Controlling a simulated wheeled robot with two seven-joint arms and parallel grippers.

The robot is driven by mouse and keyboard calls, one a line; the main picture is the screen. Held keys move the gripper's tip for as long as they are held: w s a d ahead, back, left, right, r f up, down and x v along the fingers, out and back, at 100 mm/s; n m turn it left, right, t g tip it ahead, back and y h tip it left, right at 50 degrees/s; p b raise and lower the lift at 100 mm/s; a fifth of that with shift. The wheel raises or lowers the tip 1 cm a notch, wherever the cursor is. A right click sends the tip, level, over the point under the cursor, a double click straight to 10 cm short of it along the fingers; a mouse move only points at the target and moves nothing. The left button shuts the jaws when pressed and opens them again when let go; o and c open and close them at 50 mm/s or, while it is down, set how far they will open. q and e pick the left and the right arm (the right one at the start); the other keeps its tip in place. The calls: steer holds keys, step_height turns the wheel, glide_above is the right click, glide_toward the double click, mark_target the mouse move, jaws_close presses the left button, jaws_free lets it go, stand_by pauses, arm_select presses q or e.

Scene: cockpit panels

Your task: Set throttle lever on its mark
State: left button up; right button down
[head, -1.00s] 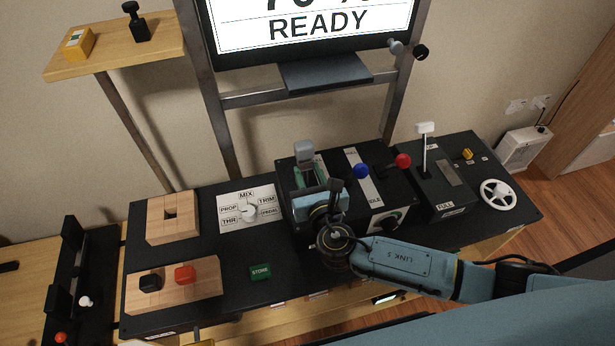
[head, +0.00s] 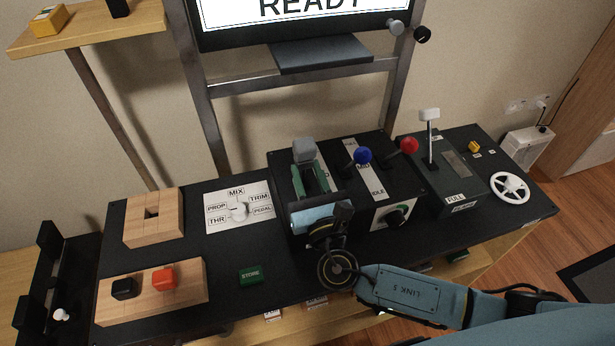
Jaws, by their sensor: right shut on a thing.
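The throttle quadrant (head: 283,212) is a black box with several levers. The throttle lever (head: 304,150) has a grey block-shaped knob and is the leftmost one. My right gripper (head: 309,182) reaches up from the near side and is shut on the throttle lever below its knob. The gripper body hides the near end of the throttle slot, and I cannot make out the mark there. A green strip or edge shows around the lever. My left gripper is not in view.
A blue-knobbed lever (head: 362,156) and a red-knobbed lever (head: 409,145) stand just right of the throttle. A white-handled lever (head: 430,115) and a white wheel (head: 509,187) are further right. A selector dial (head: 238,211), wooden blocks and a green STORE plate (head: 250,275) lie left.

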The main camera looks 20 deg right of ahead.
stand_by(0.4)
steer(key=c, duration=1.1)
jaws_free()
steer(key=shift+o, duration=0.2)
steer(key=b+v, duration=0.1)
steer(key=v, duration=1.2)
steer(key=shift+s, duration=0.2)
